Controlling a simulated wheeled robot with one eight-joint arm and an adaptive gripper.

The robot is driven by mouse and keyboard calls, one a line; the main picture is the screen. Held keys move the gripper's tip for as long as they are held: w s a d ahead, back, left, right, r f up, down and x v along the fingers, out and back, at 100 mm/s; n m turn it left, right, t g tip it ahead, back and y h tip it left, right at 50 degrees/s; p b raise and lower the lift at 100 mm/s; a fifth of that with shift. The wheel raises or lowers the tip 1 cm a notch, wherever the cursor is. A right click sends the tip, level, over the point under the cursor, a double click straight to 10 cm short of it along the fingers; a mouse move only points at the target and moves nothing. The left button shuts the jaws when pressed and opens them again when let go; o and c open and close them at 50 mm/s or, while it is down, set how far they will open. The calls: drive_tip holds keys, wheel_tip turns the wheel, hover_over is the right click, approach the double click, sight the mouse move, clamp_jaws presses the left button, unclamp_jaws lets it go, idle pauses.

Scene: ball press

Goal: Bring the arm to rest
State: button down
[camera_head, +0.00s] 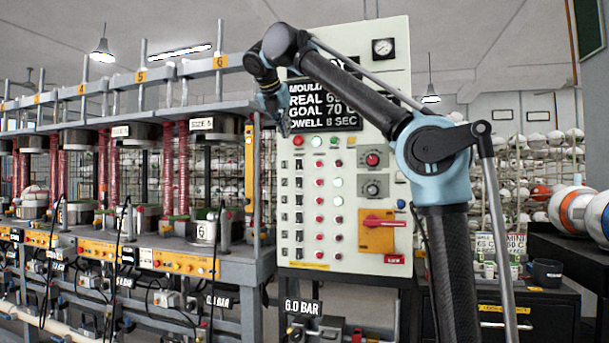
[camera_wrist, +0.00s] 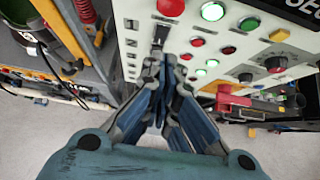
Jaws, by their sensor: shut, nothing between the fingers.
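My gripper (camera_wrist: 165,95) shows in the wrist view with its fingers shut and nothing between them. It points at the control panel (camera_wrist: 215,65), which has rows of lit buttons; whether it touches the panel cannot be told. In the head view my arm rises at the right, bends at the blue elbow and reaches left across the front of the panel (camera_head: 340,220). My gripper (camera_head: 283,128) hangs at the panel's upper left edge, beside the black display (camera_head: 325,105), and is small and partly hidden by the wrist.
A row of presses with red columns (camera_head: 172,165) stands left of the panel on a grey bench (camera_head: 240,268). An orange switch plate (camera_head: 376,231) with a red handle sits low on the panel. Balls (camera_head: 566,208) lie on a dark table at the right.

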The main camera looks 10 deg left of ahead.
drive_tip(key=s+d+f+m+g+h, duration=0.1)
drive_tip(key=d+f+m+g, duration=0.1)
drive_tip(key=d+f+m, duration=0.95)
drive_tip(key=s+d+f+m+g, duration=0.25)
drive_tip(key=d+f+m, duration=0.25)
drive_tip(key=d+f, duration=1.2)
drive_tip(key=s+d+f+m+g, duration=0.1)
drive_tip(key=s+d+f+m, duration=0.3)
drive_tip(key=f, duration=0.8)
drive_tip(key=s+d+f+m+g+y, duration=0.1)
drive_tip(key=s+d+f+m, duration=0.4)
drive_tip(key=s+f, duration=0.5)
drive_tip(key=s+d+f+m+g+y, duration=0.1)
drive_tip(key=s+d+f+m, duration=0.3)
drive_tip(key=f, duration=1.2)
drive_tip(key=s+m, duration=0.3)
drive_tip(key=m, duration=0.1)
drive_tip(key=shift+s+d+m, duration=0.35)
drive_tip(key=shift+s+d, duration=0.05)
drive_tip(key=shift+f, duration=0.1)
drive_tip(key=shift+w+f, duration=0.2)
drive_tip(key=shift+w, duration=0.25)
